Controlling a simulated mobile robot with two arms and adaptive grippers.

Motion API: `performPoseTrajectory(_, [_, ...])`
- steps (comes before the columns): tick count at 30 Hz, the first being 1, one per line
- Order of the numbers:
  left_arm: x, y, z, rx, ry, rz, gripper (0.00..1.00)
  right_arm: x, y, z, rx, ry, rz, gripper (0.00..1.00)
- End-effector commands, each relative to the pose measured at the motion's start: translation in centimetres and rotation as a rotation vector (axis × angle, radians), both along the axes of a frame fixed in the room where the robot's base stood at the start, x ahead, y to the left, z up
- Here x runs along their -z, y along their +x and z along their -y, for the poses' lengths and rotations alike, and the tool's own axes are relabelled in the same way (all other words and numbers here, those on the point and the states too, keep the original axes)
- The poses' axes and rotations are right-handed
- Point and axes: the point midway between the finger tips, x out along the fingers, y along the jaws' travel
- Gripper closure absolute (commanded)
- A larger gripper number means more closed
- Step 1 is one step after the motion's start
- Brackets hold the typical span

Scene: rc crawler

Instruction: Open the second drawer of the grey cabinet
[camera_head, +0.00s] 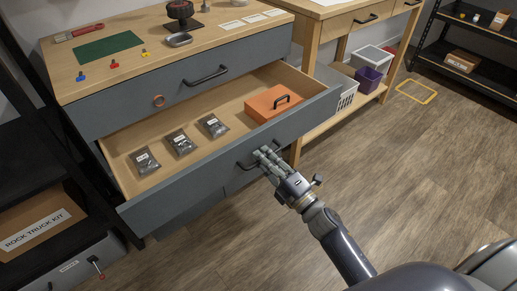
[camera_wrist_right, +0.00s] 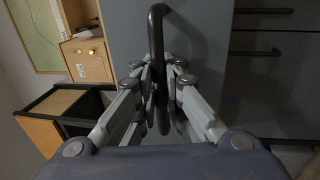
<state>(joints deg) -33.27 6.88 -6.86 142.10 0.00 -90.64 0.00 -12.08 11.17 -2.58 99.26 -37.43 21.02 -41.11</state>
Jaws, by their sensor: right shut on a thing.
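The grey cabinet (camera_head: 130,108) has a wooden top and stands at the left of the head view. Its top drawer is shut. The second drawer (camera_head: 185,190) is pulled well out, showing its wooden inside. Several small labelled bags and an orange box with a dark handle lie in it. My right gripper (camera_head: 268,156) is at the drawer's front, its fingers shut on the dark bar handle (camera_head: 246,164). In the right wrist view the handle (camera_wrist_right: 157,40) runs between the fingers of the gripper (camera_wrist_right: 158,95). My left gripper is out of view.
A wooden workbench (camera_head: 338,12) with bins on its low shelf stands right of the cabinet. A dark shelf with a box labelled "ROCK TRUCK KIT" (camera_head: 40,225) stands at the left. The wooden floor (camera_head: 430,160) at the right is mostly clear.

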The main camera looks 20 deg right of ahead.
Motion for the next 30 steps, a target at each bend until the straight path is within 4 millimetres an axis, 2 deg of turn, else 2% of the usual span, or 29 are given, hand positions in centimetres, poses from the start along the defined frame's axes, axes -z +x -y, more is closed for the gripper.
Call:
performPoseTrajectory(3, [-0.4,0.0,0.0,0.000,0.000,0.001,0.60,0.0,-1.5,0.5,0.001,0.001,-0.004,1.00])
performPoseTrajectory(9, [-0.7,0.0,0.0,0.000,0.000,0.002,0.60,0.1,-3.1,1.1,0.001,-0.001,-0.003,1.00])
performPoseTrajectory(24, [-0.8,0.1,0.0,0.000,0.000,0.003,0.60,0.2,-3.6,1.3,0.000,-0.001,-0.003,1.00])
performPoseTrajectory(26, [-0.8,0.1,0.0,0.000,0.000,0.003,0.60,0.2,-3.6,1.3,0.000,-0.001,-0.003,0.84])
performPoseTrajectory(30, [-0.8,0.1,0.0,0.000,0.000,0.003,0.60,0.1,-3.6,1.3,0.000,-0.001,-0.002,0.82])
